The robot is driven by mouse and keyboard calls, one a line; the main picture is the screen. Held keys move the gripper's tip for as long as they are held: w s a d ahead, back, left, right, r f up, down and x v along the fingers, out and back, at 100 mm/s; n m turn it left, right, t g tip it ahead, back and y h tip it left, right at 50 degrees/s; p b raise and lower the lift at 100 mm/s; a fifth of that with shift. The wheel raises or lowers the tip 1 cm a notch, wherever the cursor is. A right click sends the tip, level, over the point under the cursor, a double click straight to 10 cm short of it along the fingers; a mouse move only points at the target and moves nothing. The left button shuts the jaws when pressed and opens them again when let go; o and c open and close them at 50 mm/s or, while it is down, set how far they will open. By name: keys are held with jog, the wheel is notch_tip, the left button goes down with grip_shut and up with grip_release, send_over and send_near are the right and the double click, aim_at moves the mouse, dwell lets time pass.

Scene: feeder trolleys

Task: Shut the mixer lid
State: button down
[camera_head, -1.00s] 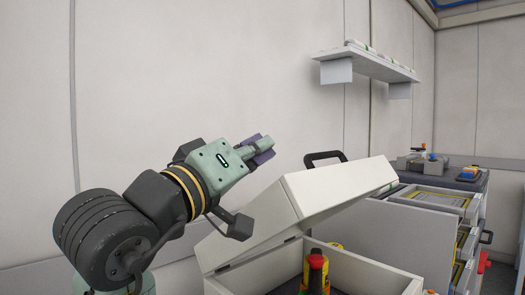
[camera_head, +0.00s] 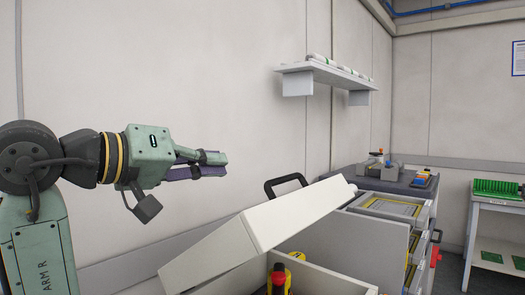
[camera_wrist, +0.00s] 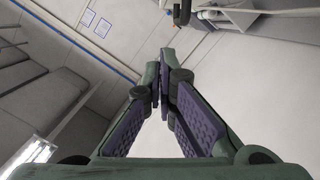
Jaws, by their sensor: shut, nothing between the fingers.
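The mixer lid (camera_head: 262,230) is a white, box-shaped cover with a black handle (camera_head: 286,184) on its far side. It stands tilted open above the white mixer body (camera_head: 330,277). Inside the body are yellow containers with red tops (camera_head: 279,277), partly hidden by the lid and the frame edge. My gripper (camera_head: 224,164) is shut and empty, up and left of the lid, apart from it and pointing right. In the wrist view, the gripper's fingertips (camera_wrist: 166,58) are together and hold nothing.
A grey drawer trolley (camera_head: 395,207) stands right of the mixer, with small devices (camera_head: 376,166) on top. A wall shelf (camera_head: 322,75) hangs above. A table with a green tray (camera_head: 497,188) is at far right. The wall is close behind; the air between gripper and lid is clear.

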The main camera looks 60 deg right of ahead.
jog(key=d, duration=0.2)
jog(key=p, duration=0.4)
send_near(273, 183)
jog(key=shift+m+g+y, duration=0.4)
jog(key=d+r, duration=0.1)
jog(key=s+d+r, duration=0.1)
jog(key=d, duration=0.1)
jog(key=s+d+r, duration=0.1)
jog(key=r, duration=0.1)
jog(key=shift+d, duration=0.2)
jog(key=f, duration=0.1)
jog(key=s, duration=0.1)
jog(key=f, duration=0.1)
jog(key=shift+s+d+f, duration=0.25)
jog(key=shift+s+f, duration=0.1)
jog(key=shift+s, duration=0.05)
jog(key=shift+s+f+p, duration=0.3)
jog(key=shift+s+f, duration=0.05)
jog(key=shift+f, duration=0.15)
jog(key=shift+a, duration=0.1)
jog(key=shift+s+f, duration=0.15)
jog(key=shift+f, duration=0.05)
jog(key=s+a+f+m+t+b, duration=0.1)
jog(key=s+f+m+b, duration=0.2)
jog(key=s+f+b, duration=0.6)
notch_tip(273, 183, down, 3)
jog(key=shift+s+m, duration=0.3)
jog(key=shift+s, duration=0.35)
jog(key=shift+r, duration=0.15)
